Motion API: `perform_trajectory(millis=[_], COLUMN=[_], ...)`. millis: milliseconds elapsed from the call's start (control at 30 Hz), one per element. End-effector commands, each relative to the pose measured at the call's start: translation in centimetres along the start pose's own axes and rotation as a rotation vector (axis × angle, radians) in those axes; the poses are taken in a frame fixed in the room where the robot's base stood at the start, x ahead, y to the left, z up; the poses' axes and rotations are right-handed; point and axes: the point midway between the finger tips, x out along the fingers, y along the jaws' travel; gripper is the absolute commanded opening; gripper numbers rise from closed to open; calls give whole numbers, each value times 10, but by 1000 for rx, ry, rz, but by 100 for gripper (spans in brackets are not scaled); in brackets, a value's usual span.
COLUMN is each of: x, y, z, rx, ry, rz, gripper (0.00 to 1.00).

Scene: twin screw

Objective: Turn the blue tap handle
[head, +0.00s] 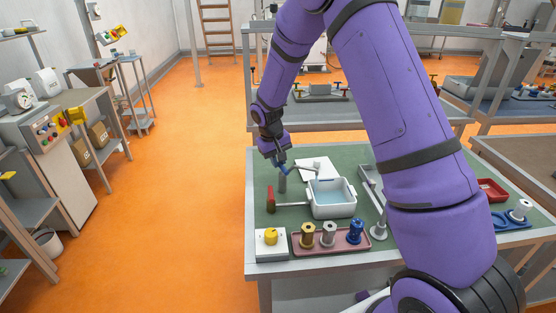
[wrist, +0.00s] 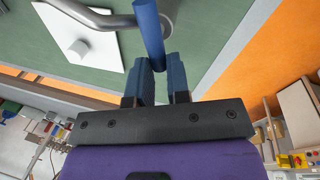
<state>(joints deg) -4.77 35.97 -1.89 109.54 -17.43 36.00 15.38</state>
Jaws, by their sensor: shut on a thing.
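The blue tap handle (wrist: 148,30) is a round bar that runs from the top of the wrist view down between my fingertips. My gripper (wrist: 162,66) is shut on its lower end. In the head view my gripper (head: 279,160) reaches down to the tap from above, and a small part of the blue handle (head: 289,174) shows beside it. The tap's grey post (head: 282,185) stands on the green table top, left of a white basin (head: 331,209) with pale blue inside. The curved grey spout (wrist: 235,45) shows behind the handle in the wrist view.
A red-topped handle (head: 270,199) stands left of the basin. In front are a white box with a yellow knob (head: 271,236) and a pink tray (head: 297,250) with several knobbed parts. A white plate (head: 329,163) lies behind the tap. The floor left of the table is clear.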

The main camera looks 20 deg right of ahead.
Motion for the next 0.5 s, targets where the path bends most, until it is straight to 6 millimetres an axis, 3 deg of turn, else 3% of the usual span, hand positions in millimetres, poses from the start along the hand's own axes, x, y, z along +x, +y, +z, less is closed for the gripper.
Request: perform_trajectory(millis=[133, 167, 267, 500], x=[0, 0, 0, 0], y=[0, 0, 0, 0], z=[0, 0, 0, 0], rx=[1, 1, 1, 1], ry=[1, 1, 1, 0], rz=[0, 0, 0, 0], gripper=[0, 19, 42, 42])
